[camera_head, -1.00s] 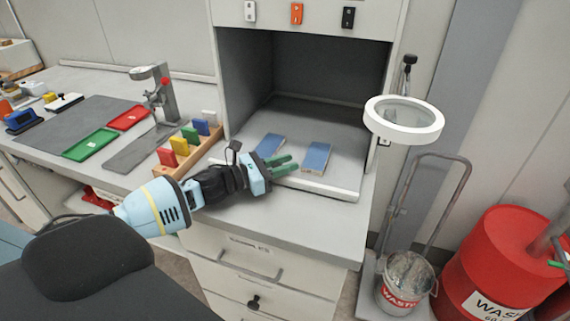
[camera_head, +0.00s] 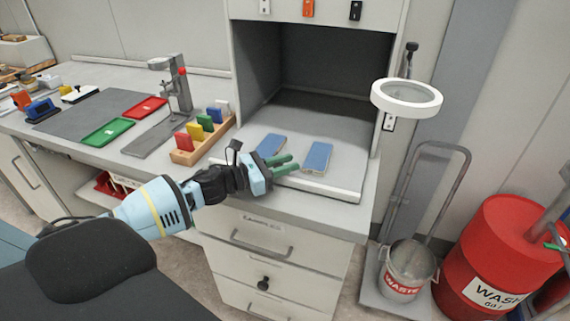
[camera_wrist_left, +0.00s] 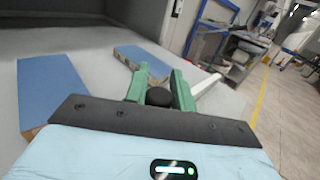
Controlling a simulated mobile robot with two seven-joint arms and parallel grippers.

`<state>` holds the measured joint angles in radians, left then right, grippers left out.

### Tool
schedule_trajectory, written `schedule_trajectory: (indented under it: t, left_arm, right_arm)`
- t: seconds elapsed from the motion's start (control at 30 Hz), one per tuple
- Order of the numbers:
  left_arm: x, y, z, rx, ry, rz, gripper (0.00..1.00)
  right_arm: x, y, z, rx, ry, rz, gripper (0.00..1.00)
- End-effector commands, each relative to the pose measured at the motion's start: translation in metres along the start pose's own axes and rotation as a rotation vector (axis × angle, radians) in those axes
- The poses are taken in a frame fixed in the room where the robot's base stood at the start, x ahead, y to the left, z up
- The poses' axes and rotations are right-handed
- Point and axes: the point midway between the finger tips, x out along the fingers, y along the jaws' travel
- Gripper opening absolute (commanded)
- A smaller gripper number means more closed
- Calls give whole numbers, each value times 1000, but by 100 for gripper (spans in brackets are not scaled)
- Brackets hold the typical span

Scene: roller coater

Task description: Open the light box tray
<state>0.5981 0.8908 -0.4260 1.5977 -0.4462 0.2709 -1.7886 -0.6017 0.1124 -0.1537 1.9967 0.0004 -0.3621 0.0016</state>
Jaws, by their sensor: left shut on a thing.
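The light box (camera_head: 330,75) is a grey cabinet with a dark open front on the bench. Its pale tray (camera_head: 335,190) has a white front lip and sticks out of the opening over the bench top. Two blue panels, a left one (camera_head: 271,146) and a right one (camera_head: 317,156), lie on it. My left gripper (camera_head: 290,163) is at the tray's front, left of the middle, with its green fingers pointing right. In the left wrist view, the fingers close around a round black knob (camera_wrist_left: 160,97). The knob's joint with the tray is hidden. My right gripper is not in view.
A rack of coloured blocks (camera_head: 203,138) stands left of the tray. A ring magnifier (camera_head: 407,97) is at the right. Drawers (camera_head: 268,245) are below the bench. A waste bucket (camera_head: 408,270) and red drum (camera_head: 510,265) stand on the floor at right.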

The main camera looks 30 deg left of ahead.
Motion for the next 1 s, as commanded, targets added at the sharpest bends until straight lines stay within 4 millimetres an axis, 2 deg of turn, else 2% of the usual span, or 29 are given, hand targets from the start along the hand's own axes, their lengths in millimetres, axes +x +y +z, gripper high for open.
schedule_trajectory:
  t: [0.1,0.13,0.27,0.67,1.0]
  left_arm:
    - [0,0,-1,-1,1,0,0]
    - [0,0,-1,-1,1,0,29]
    - [0,0,-1,-1,1,0,46]
    - [-5,0,-2,-2,2,2,46]
    - [-45,0,-4,-3,6,1,46]
  right_arm:
    - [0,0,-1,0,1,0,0]
    - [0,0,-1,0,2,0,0]
    - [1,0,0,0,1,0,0]
    - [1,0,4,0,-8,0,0]
    - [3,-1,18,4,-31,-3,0]
